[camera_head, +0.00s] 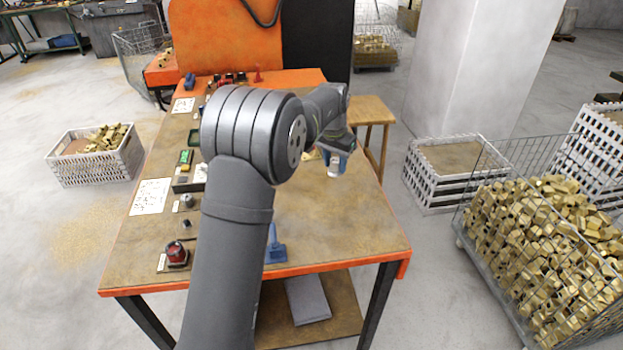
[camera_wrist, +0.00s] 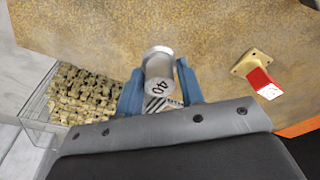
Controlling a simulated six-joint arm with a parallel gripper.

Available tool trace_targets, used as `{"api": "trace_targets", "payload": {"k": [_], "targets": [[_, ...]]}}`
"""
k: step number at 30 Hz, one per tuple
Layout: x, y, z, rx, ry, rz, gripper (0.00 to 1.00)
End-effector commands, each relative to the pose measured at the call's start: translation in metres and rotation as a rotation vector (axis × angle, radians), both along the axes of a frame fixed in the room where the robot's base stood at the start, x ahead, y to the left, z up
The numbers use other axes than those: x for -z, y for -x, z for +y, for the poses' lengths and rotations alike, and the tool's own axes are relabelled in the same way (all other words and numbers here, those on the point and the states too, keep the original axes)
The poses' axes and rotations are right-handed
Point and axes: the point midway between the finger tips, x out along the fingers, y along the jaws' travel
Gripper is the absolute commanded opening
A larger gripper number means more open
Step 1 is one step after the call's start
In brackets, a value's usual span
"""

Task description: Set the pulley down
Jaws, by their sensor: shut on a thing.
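My gripper (camera_head: 337,150) is above the right part of the worktable (camera_head: 330,225), with the arm reaching over the table from the front. The held piece also shows as a small pale shape (camera_head: 334,169) below the fingers in the head view. The table surface fills the wrist view behind it; I cannot tell whether the piece touches it.
A brass-based block with a red top (camera_wrist: 258,82) stands on the table in the wrist view. A blue piece (camera_head: 275,250) and a red round part (camera_head: 177,252) are near the front edge. Parts and cards line the left side. A wire bin of brass pieces (camera_head: 540,250) stands right.

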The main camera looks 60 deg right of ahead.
Motion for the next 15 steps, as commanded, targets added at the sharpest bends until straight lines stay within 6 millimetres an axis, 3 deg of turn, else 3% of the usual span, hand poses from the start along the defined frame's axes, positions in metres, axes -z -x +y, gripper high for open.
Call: {"api": "trace_targets", "payload": {"k": [3, 9, 15], "targets": [[0.019, -0.031, -0.002, -0.005, -0.001, 0.001, 0.11], [0.043, -0.070, -0.006, -0.003, 0.000, 0.000, 0.11], [0.052, -0.086, -0.008, 0.000, 0.000, 0.000, 0.11]]}}
